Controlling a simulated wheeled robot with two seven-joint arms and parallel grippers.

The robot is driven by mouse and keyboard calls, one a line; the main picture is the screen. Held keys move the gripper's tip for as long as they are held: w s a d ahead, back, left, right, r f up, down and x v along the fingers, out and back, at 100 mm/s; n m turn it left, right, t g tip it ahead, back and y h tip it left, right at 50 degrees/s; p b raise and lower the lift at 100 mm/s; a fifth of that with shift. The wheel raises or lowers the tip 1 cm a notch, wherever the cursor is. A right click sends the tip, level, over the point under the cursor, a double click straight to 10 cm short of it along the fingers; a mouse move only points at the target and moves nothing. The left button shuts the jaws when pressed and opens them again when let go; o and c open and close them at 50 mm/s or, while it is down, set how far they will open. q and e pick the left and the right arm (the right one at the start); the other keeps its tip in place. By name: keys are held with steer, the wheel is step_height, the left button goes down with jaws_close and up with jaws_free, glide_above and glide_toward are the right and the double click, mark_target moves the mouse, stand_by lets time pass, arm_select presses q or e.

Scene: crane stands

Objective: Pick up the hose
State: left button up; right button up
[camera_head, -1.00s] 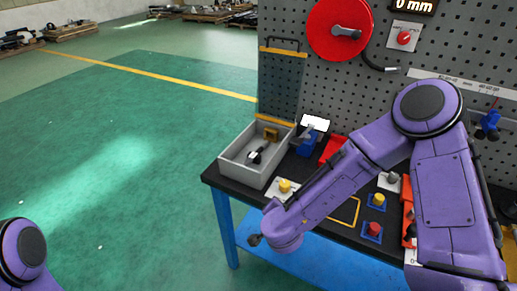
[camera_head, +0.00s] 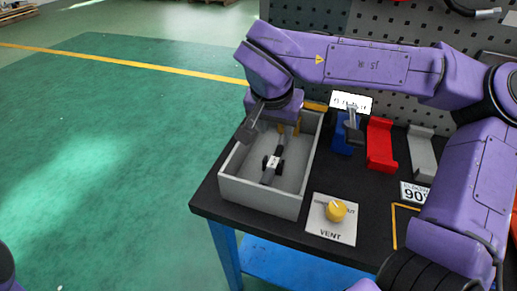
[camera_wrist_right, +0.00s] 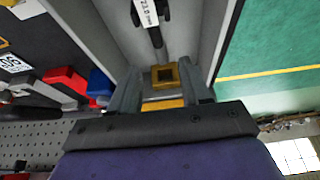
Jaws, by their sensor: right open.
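The hose (camera_head: 460,7) is a short black piece with a grey end fitting, at the top right of the head view on the grey pegboard. Most of it and its reel are cut off by the top edge. My right gripper (camera_head: 268,122) is far from the hose, lowered into the grey bin (camera_head: 257,195). The right wrist view shows its jaws (camera_wrist_right: 160,88) open, with a yellow block (camera_wrist_right: 165,75) between or just beyond the fingertips. I cannot tell whether they touch it. My left gripper is out of view.
A black tool with a white label (camera_head: 273,162) lies in the bin. The vent knob (camera_head: 337,211), blue holder (camera_head: 342,140), red holder (camera_head: 380,145) and grey holder (camera_head: 421,152) are on the black bench. Green floor is clear to the left.

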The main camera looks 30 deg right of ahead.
mark_target(279, 150)
steer(key=shift+d+f, duration=0.15)
steer(key=shift+f, duration=0.45)
steer(key=shift+d+f, duration=0.15)
steer(key=shift+f, duration=0.4)
steer(key=shift+s+d+f, duration=0.35)
steer(key=shift+s+f, duration=0.3)
steer(key=shift+s, duration=0.1)
steer(key=w+f, duration=0.1)
steer(key=f, duration=0.1)
steer(key=w+f+b, duration=0.1)
steer(key=w+f, duration=0.1)
steer(key=f, duration=0.1)
steer(key=shift+w+d+f, duration=0.15)
steer(key=shift+d+f, duration=0.2)
steer(key=shift+d, duration=0.05)
steer(key=shift+s+d+r, duration=0.1)
steer(key=shift+s, duration=0.2)
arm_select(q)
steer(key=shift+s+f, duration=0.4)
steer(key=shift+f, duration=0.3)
arm_select(e)
steer(key=shift+w, duration=0.1)
jaws_close()
